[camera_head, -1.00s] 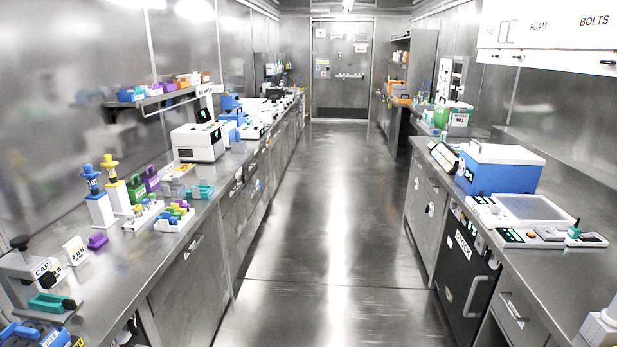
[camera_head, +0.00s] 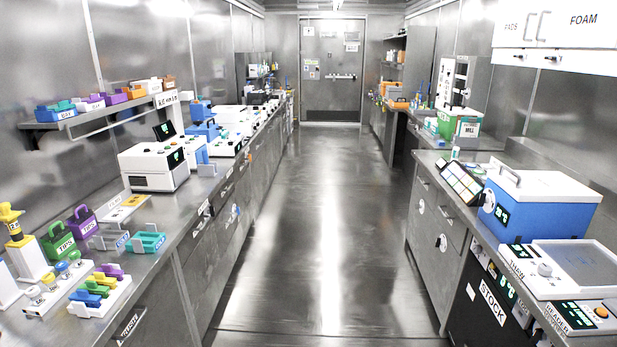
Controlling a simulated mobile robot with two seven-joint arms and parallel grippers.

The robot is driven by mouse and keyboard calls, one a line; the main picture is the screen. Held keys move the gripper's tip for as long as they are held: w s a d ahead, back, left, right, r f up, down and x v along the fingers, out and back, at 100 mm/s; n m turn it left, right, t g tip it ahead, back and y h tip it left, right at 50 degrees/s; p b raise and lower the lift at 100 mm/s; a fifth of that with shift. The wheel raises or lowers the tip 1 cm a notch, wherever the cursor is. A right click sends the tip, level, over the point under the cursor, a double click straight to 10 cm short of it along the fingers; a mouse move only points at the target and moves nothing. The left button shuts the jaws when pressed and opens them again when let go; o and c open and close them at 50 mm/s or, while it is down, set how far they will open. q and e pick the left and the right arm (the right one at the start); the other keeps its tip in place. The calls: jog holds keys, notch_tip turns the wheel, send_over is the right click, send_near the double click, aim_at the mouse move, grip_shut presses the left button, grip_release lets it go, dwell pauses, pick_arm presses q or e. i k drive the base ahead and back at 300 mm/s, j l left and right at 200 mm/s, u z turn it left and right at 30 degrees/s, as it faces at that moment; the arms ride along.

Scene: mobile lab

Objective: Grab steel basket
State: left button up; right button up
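A small grey, steel-looking basket (camera_head: 108,238) with a raised handle stands on the left counter (camera_head: 185,205).
A green carrier (camera_head: 57,242), a rack of coloured pieces (camera_head: 100,290) and a white device (camera_head: 152,165) stand nearby on the left counter. A blue box (camera_head: 540,200) stands on the right counter. The aisle floor (camera_head: 310,200) is clear to the far door (camera_head: 331,75).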

aim_at(280, 98)
jog(key=i, duration=8.35)
jog(key=i+u, duration=0.15)
jog(key=i, duration=0.5)
jog(key=i+l+u, duration=0.15)
jog(key=i, duration=0.55)
jog(key=i+l+u, duration=0.3)
jog(key=i, duration=0.15)
jog(key=i+l+u, duration=0.35)
jog(key=i+j, duration=0.05)
jog(key=j, duration=0.05)
